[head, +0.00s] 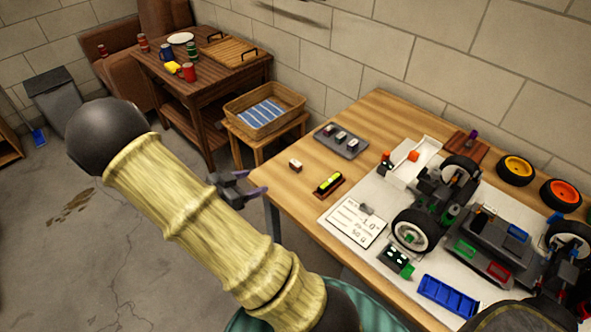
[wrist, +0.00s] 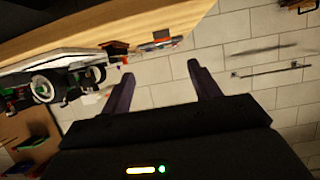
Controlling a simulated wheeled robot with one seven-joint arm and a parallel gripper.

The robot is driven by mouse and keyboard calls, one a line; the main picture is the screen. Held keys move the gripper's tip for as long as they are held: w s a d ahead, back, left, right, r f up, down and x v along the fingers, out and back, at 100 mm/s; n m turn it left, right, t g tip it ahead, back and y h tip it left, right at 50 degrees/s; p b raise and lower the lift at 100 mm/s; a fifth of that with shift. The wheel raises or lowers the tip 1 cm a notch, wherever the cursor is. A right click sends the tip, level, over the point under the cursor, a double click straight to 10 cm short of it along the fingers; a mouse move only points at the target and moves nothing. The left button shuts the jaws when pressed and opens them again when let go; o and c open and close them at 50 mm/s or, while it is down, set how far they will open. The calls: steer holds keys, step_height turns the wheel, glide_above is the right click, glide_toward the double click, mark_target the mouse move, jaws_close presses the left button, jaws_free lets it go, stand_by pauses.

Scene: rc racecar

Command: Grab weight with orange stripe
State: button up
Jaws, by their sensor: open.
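A dark grey tray (head: 342,146) near the back left of the workbench holds several small blocks that look like weights. A small pale and dark block (head: 295,165) stands alone near the table's left edge. I cannot make out an orange stripe on any of them at this size. My gripper (head: 254,183) is open and empty, off the left edge of the workbench and apart from the tray and block. In the wrist view my gripper (wrist: 160,75) shows two spread dark fingers with only wall between them.
The workbench (head: 300,200) also carries a yellow level (head: 328,183), a white box (head: 410,165) with an orange item, a printed card (head: 355,222), a partly built car (head: 480,235) and loose wheels. A wicker basket (head: 265,108) stands behind my gripper.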

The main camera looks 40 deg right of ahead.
steer(key=b, duration=0.2)
glide_toward(293, 165)
steer(key=x, duration=0.4)
steer(key=shift+s+f, duration=0.2)
steer(key=shift+f, duration=0.2)
steer(key=shift+d+p, duration=0.1)
steer(key=shift+p, duration=0.2)
steer(key=shift+d, duration=0.1)
steer(key=x, duration=0.5)
steer(key=shift+w+d+r, duration=0.1)
steer(key=shift+w+r, duration=0.05)
steer(key=shift+w, duration=0.1)
steer(key=c, duration=1.1)
